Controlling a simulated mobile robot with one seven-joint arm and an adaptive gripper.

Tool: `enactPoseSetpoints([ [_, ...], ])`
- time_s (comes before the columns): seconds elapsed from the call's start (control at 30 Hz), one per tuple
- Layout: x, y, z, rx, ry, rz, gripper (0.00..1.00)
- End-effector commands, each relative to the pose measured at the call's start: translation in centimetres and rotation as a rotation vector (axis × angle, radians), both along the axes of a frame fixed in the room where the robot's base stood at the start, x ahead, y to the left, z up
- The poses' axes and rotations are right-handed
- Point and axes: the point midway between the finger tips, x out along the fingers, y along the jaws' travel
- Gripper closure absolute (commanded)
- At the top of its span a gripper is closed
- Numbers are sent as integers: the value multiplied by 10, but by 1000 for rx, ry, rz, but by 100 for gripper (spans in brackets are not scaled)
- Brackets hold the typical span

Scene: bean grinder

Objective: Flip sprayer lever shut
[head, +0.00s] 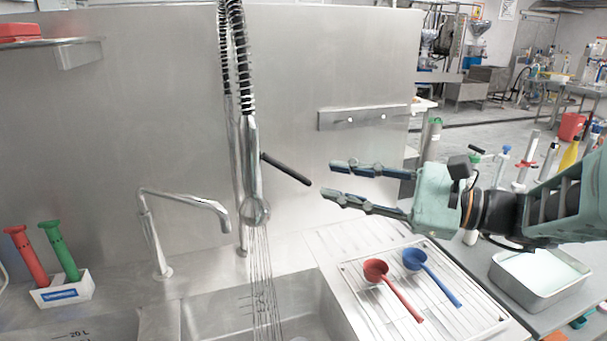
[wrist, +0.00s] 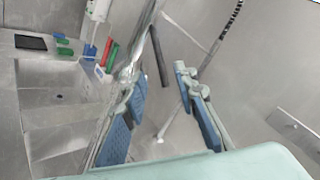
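The sprayer (head: 252,165) hangs from a black spring hose over the sink, and thin streams of water run down from its round head. Its black lever (head: 287,170) sticks out to the right and slopes downward. My gripper (head: 329,179) is open and empty, just right of the lever's free end, and appears apart from it. In the wrist view, the dark lever (wrist: 161,62) shows between the two blue-padded fingers of my gripper (wrist: 158,72). The left finger partly hides the sprayer there, so I cannot tell the exact depth gap.
The sink (head: 215,305) lies below the sprayer, with a curved faucet (head: 185,200) on its left. A drying rack (head: 370,300) holds a red scoop (head: 390,285) and a blue scoop (head: 430,275). A steel wall panel (head: 150,110) stands behind. A metal tray (head: 505,280) sits right.

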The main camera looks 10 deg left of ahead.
Motion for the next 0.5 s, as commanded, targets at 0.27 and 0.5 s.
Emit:
enactPoseSetpoints([
  [0.27,9,53,1,-1,1,6,73],
  [0.5,17,85,0,-1,1,3,73],
])
